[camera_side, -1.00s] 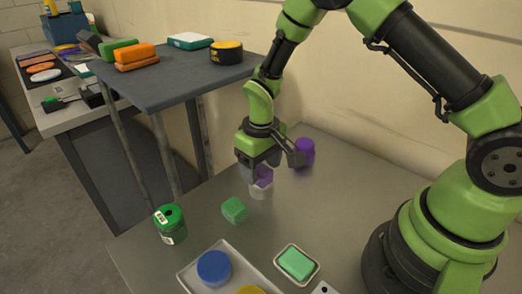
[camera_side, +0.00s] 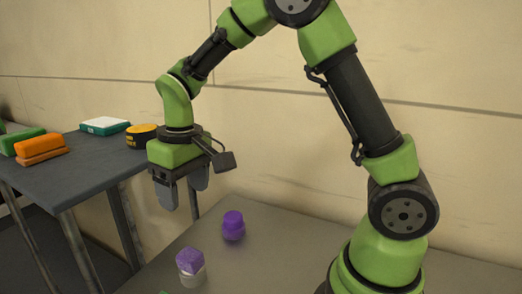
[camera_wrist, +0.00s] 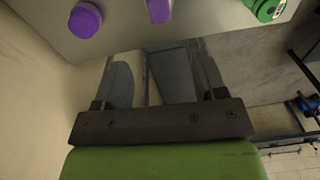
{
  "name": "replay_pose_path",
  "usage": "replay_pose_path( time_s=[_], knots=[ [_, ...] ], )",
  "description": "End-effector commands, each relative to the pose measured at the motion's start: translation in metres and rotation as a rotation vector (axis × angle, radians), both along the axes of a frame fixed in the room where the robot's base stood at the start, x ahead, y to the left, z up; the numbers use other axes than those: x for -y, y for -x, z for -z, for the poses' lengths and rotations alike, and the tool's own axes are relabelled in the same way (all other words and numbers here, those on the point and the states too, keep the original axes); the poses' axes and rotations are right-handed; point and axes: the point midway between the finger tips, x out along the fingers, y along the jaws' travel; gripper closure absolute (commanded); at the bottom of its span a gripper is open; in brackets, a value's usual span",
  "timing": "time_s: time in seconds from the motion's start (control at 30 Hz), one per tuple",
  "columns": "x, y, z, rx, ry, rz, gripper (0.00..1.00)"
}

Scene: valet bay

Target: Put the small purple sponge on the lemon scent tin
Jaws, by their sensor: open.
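The small purple sponge (camera_side: 190,261) rests on top of a pale, cream-coloured tin (camera_side: 195,280), which stands on the grey table. The tin's scent label cannot be read. My gripper (camera_side: 183,199) is open and empty, raised well above the sponge and apart from it. In the wrist view the sponge (camera_wrist: 159,10) shows at the top edge, beyond the fingers (camera_wrist: 148,62); the tin beneath it cannot be made out there.
A purple tin (camera_side: 233,226) stands behind and right of the sponge. A green tin (camera_wrist: 268,10) shows in the wrist view. A dark side table (camera_side: 90,165) at left holds an orange brush (camera_side: 40,147) and a round yellow-black tin (camera_side: 142,136).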

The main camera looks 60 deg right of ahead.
Motion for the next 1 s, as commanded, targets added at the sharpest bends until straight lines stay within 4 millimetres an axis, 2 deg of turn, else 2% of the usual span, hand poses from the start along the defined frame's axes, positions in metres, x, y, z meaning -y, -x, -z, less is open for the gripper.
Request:
replay_pose_path(
  time_s=[0.03,0.2,0.3,0.4,0.5,0.63,0.8,1.0],
  knots=[
    [0.001,0.009,-0.019,0.043,-0.016,0.022,0.35],
    [0.005,0.054,-0.073,0.190,-0.080,0.113,0.35],
    [0.007,0.085,-0.095,0.277,-0.122,0.165,0.35],
    [0.008,0.116,-0.109,0.364,-0.165,0.213,0.35],
    [0.007,0.142,-0.113,0.434,-0.204,0.253,0.35],
    [0.007,0.164,-0.114,0.501,-0.240,0.287,0.35],
    [0.006,0.175,-0.112,0.534,-0.259,0.305,0.35],
    [0.006,0.176,-0.112,0.534,-0.261,0.306,0.35]
  ],
)
